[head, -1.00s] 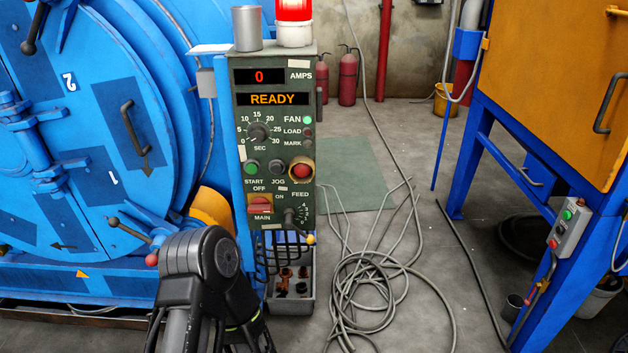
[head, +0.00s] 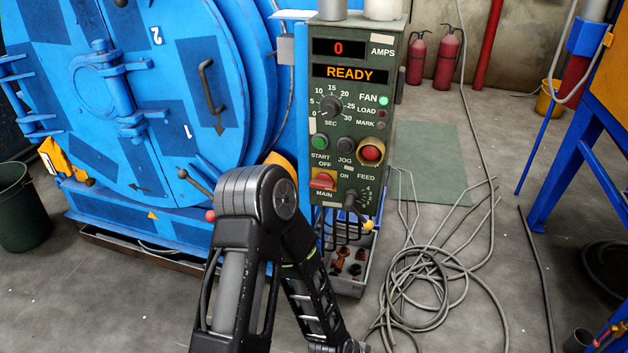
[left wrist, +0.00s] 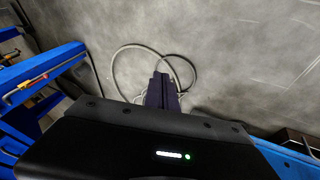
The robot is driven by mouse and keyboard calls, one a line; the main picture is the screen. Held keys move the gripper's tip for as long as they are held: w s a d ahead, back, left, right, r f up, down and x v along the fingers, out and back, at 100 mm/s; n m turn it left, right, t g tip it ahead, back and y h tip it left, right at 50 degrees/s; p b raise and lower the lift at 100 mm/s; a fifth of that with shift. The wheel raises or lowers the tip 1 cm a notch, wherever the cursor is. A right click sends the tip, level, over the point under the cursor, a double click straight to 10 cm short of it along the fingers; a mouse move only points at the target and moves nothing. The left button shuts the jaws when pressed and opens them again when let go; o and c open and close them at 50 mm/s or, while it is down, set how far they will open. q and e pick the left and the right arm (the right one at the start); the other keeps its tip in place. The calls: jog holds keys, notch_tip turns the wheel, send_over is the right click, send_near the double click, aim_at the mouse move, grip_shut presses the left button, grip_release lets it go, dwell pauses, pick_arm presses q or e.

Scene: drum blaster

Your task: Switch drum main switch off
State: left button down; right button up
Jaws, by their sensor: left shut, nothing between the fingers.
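The red main switch (head: 323,181) sits low on the left of the green control panel (head: 385,135), above the word MAIN and below the OFF and ON labels. I cannot tell for sure which label its handle points to. The panel display (head: 350,73) reads READY, with 0 amps above it. My left arm stands in front of the panel's lower left, its elbow below and left of the switch. In the left wrist view my left gripper (left wrist: 161,91) is shut and empty, with grey floor and cable beyond it, away from the switch. My right gripper is not in view.
A blue drum machine (head: 165,110) fills the left. A red knob (head: 371,152) and a feed lever with an orange tip (head: 368,225) are near the switch. Grey cables (head: 425,290) lie coiled on the floor at right. A blue frame (head: 565,150) stands further right.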

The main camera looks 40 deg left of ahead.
pick_arm(q)
jog(key=w+a+r+n+t+y, duration=0.1)
jog(key=w+a+r+t+y, duration=0.4)
jog(key=w+a+r, duration=1.05)
jog(key=a+r+t+y, duration=0.3)
jog(key=a+r+t, duration=0.2)
jog(key=a+r, duration=1.1)
notch_tip(320, 180, up, 2)
jog(key=shift+b, duration=0.3)
jog(key=b, duration=0.2)
send_over(322, 185)
jog(key=s+a, duration=0.2)
jog(key=f, duration=0.2)
jog(key=shift+w+d+f, duration=0.15)
jog(key=shift+d+f, duration=0.05)
jog(key=shift+f, duration=0.2)
notch_tip(322, 185, down, 2)
jog(key=shift+a+f+b, duration=0.1)
jog(key=shift+f+b, duration=0.15)
jog(key=shift+b, duration=0.1)
jog(key=shift+f, duration=0.6)
